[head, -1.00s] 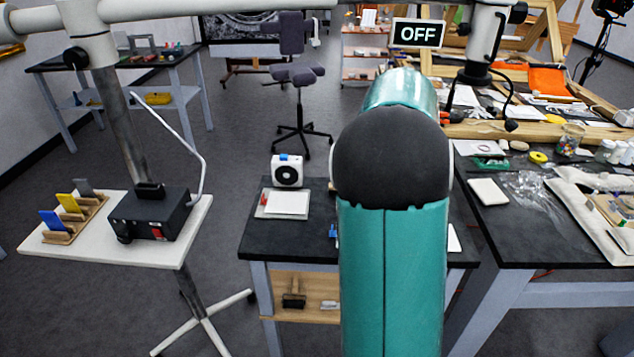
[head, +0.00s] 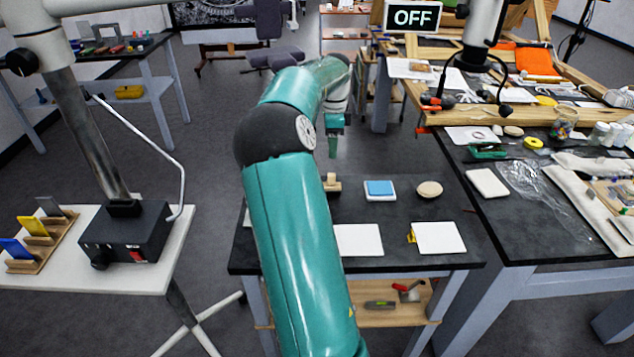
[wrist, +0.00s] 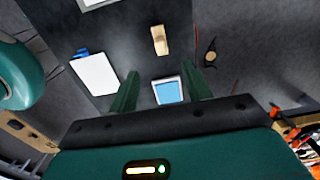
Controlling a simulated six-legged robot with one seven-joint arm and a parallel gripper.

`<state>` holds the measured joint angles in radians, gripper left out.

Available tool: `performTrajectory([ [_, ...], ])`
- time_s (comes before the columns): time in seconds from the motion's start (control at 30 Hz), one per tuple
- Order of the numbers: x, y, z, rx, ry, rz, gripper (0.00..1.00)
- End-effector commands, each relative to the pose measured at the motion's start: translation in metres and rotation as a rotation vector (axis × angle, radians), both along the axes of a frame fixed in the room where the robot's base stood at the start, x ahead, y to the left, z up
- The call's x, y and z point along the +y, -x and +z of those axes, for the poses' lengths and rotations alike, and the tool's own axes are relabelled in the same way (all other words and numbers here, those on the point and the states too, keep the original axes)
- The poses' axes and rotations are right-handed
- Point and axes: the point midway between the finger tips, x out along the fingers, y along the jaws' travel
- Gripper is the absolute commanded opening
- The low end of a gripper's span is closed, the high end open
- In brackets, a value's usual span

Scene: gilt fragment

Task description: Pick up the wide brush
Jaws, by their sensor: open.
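A pale wooden piece (head: 332,183) stands on the dark bench just right of my arm in the head view. It also shows in the wrist view (wrist: 159,40), beyond the fingertips, with a wider, lighter end. It looks like the wide brush, but I cannot make out bristles. My gripper (head: 335,150) hangs above the bench's far side in the head view. The wooden piece is apart from the fingers.
A blue pad in a white tray (head: 380,190) and a round beige piece (head: 429,190) are on the bench. White sheets (head: 438,237) lie nearer. My arm covers the bench's left part. A crowded table (head: 560,170) stands at right, a white stand (head: 150,285) at left.

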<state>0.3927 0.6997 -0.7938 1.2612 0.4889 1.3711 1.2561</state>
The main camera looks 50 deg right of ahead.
Motion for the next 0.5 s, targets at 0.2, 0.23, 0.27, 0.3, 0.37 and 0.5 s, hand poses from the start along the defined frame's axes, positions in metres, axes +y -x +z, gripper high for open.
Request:
performTrajectory([
  [0.2,-0.001,0.009,-0.026,0.005,-0.003,-0.011,0.49],
  [0.23,-0.002,0.010,-0.032,0.005,-0.002,-0.012,0.49],
  [0.27,-0.001,0.011,-0.039,0.005,-0.003,-0.013,0.49],
  [0.3,-0.001,0.011,-0.047,0.005,-0.003,-0.013,0.49],
  [0.37,-0.001,0.012,-0.058,0.005,-0.003,-0.012,0.49],
  [0.5,-0.001,0.011,-0.079,0.003,-0.002,-0.012,0.49],
])
